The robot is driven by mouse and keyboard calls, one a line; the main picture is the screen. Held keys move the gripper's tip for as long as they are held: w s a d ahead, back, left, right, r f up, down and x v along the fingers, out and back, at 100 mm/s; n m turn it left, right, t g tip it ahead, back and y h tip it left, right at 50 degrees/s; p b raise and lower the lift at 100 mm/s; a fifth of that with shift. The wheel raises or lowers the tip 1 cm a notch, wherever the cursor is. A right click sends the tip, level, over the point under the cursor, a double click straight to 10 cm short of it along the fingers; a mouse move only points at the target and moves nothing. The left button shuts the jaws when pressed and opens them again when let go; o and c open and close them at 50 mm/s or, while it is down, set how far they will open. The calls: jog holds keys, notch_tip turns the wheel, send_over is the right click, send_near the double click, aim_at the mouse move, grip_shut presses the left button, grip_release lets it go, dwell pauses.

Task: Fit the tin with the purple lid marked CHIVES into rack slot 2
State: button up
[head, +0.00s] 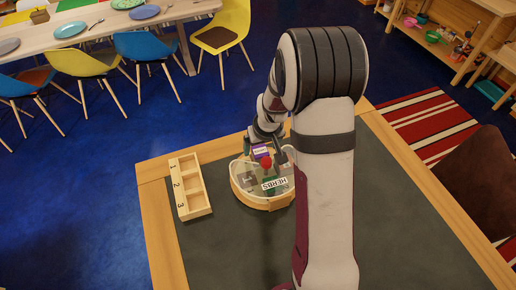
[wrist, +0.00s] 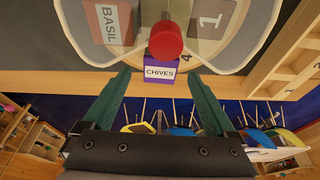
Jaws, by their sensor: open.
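The tin with the purple lid marked CHIVES (wrist: 160,72) stands at the near edge of the round holder in the wrist view. Its purple top also shows in the head view (head: 261,151), partly covered by a red knob. My gripper (wrist: 159,76) is open, with one green finger on each side of the tin; I cannot tell whether they touch it. In the head view my gripper (head: 266,154) is at the holder's far side. The wooden rack (head: 199,212) lies left of the holder, with slots numbered 1, 2 and 3. Its slots look empty.
The round holder (head: 269,204) has a HERBS label, a raised clear rim and a central red knob (wrist: 166,40). A BASIL tin (wrist: 108,24) stands in it, left of the knob. The grey table top (head: 225,255) is clear in front of rack and holder.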

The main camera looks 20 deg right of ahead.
jog(key=shift+x, duration=0.95)
grip_shut()
notch_tip(320, 180, up, 10)
jog(key=n+g+y, duration=0.3)
jog(key=n+y, duration=0.1)
jog(key=n, duration=1.4)
send_over(195, 185)
notch_tip(195, 185, down, 6)
jog(key=shift+f, duration=0.2)
notch_tip(195, 185, down, 4)
jog(key=shift+f, duration=0.1)
